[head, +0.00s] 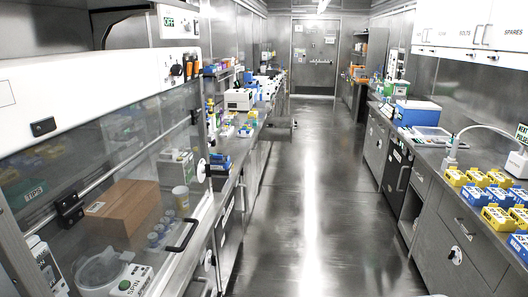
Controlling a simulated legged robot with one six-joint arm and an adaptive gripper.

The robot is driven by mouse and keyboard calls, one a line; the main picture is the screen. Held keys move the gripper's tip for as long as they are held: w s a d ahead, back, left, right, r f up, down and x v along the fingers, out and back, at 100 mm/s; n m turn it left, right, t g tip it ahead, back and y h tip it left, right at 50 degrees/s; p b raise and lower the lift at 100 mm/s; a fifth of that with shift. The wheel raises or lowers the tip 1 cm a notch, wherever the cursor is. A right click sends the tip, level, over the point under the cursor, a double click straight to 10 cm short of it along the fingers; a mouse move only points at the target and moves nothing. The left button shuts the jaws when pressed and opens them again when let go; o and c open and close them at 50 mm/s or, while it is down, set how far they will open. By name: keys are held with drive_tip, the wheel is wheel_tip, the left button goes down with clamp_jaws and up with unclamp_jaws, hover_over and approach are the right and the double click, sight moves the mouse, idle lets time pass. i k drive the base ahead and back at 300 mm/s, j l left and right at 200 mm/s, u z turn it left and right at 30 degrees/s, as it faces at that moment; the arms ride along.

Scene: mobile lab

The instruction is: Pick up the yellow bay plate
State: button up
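Several yellow holders stand in rows on the right-hand counter (441,157), near its front edge, in the head view. A yellow holder (457,177) is at the far left of the group, and another yellow holder (497,217) is nearer. My gripper is not in view.
A bare metal floor aisle (312,190) runs to a closed door (313,57). A glass-fronted cabinet (110,140) with a cardboard box (122,208) stands left. A white curved-arm device (452,150) and a blue box (417,114) stand on the right counter.

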sight(253, 113)
drive_tip(key=i+z, duration=0.25)
drive_tip(key=i, duration=4.15)
drive_tip(key=i+u, duration=0.1)
drive_tip(key=i, duration=0.65)
drive_tip(key=i+l+u, duration=0.1)
drive_tip(key=i, duration=0.65)
drive_tip(key=i+l+u, duration=0.1)
drive_tip(key=i+u, duration=0.2)
drive_tip(key=i+l+u, duration=0.65)
drive_tip(key=i, duration=0.2)
drive_tip(key=j, duration=0.1)
